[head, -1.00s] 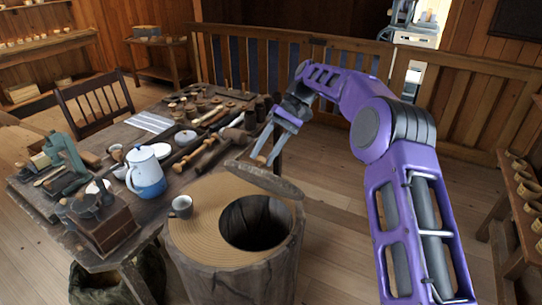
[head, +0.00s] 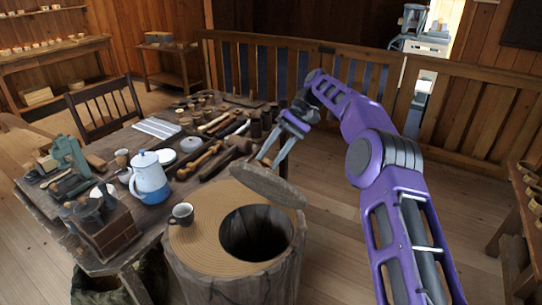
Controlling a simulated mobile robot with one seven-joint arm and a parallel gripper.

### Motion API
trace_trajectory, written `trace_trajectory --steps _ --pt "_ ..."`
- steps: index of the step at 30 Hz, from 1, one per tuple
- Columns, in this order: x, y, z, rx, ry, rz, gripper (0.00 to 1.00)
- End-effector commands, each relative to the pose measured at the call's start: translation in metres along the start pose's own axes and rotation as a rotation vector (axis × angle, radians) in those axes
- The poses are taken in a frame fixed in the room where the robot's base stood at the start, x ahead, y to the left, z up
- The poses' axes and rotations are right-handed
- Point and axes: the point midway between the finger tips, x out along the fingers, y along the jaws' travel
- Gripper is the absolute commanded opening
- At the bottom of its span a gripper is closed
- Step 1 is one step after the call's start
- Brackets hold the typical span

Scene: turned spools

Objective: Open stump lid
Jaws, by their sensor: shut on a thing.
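The stump (head: 232,278) stands at the lower middle of the head view, with a ringed tan top and a dark round opening (head: 257,234). The round wooden lid (head: 268,186) is tilted up at the far edge of that opening, leaving the hollow largely uncovered. My gripper (head: 269,160) is at the lid's upper rim, its fingers shut on the lid. The exact contact at the fingertips is small and hard to make out.
The worktable behind holds a blue and white pot (head: 149,178), a coffee grinder (head: 105,228) and several wooden tools. Floor right of the stump is clear.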

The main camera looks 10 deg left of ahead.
Motion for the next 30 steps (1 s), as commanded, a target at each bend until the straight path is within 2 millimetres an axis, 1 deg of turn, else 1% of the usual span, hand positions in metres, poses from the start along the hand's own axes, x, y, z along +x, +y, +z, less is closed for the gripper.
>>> trace_trajectory --steps 2,3,8,24,30 --pt "-0.0003 0.0002 0.0000 0.001 0.001 0.000 0.00" --pt "-0.0002 0.0002 0.0000 0.001 0.001 0.000 0.43" --pt "-0.0002 0.0002 0.0000 0.001 0.001 0.000 0.72" --pt "-0.0001 0.0004 0.0005 -0.001 0.003 0.003 0.72" --pt "0.0001 0.0048 0.0042 -0.008 0.026 0.026 0.72"
